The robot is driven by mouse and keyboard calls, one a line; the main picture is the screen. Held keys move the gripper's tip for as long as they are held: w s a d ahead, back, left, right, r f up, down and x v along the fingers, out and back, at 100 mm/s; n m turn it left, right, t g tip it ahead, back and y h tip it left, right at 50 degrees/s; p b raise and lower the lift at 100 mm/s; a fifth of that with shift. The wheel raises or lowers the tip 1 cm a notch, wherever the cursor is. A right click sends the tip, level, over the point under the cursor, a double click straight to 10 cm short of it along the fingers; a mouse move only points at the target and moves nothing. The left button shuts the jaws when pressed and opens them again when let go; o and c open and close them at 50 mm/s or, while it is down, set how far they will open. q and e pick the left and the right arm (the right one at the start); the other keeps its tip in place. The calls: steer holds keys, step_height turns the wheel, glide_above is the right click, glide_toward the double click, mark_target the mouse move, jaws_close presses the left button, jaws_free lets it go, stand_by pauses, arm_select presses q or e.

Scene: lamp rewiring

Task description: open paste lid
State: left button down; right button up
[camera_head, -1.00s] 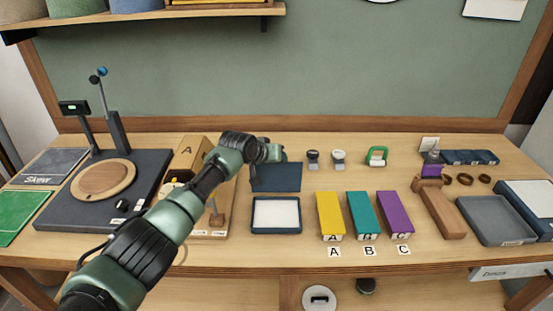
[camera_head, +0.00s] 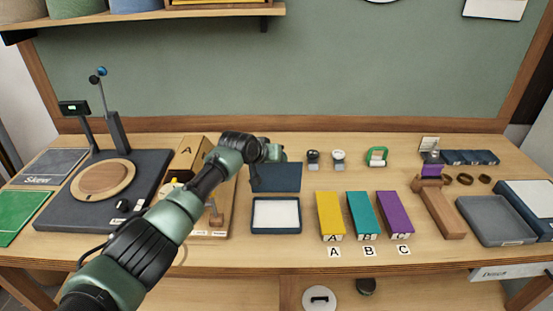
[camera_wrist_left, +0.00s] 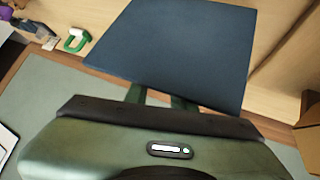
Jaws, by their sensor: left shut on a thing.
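The paste box (camera_head: 276,229) is a shallow dark-blue tray with a white filling, in the middle of the table in the head view. Its dark-blue lid (camera_head: 276,179) stands raised at the back edge of the box, so the white filling is uncovered. My left gripper (camera_head: 272,156) is at the lid's top edge, shut on it. In the left wrist view the lid (camera_wrist_left: 180,45) fills the upper middle and hides the tips of my left gripper (camera_wrist_left: 163,98). My right gripper is not in view.
Yellow (camera_head: 329,213), teal (camera_head: 362,213) and purple (camera_head: 394,212) blocks lie right of the box. A green-handled item (camera_head: 377,155) lies behind the blocks.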

arm_select(q)
steer(key=shift+s+a+f, duration=0.15)
steer(key=shift+a+f, duration=0.15)
steer(key=shift+f, duration=0.45)
steer(key=c, duration=1.2)
jaws_free()
steer(key=shift+w+f, duration=0.1)
steer(key=shift+w, duration=0.1)
steer(key=shift+s+r, duration=0.3)
steer(key=shift+r, duration=0.15)
steer(key=v, duration=0.7)
steer(key=shift+w+r, duration=0.15)
steer(key=shift+w, duration=0.05)
steer(key=shift+s+a, duration=0.1)
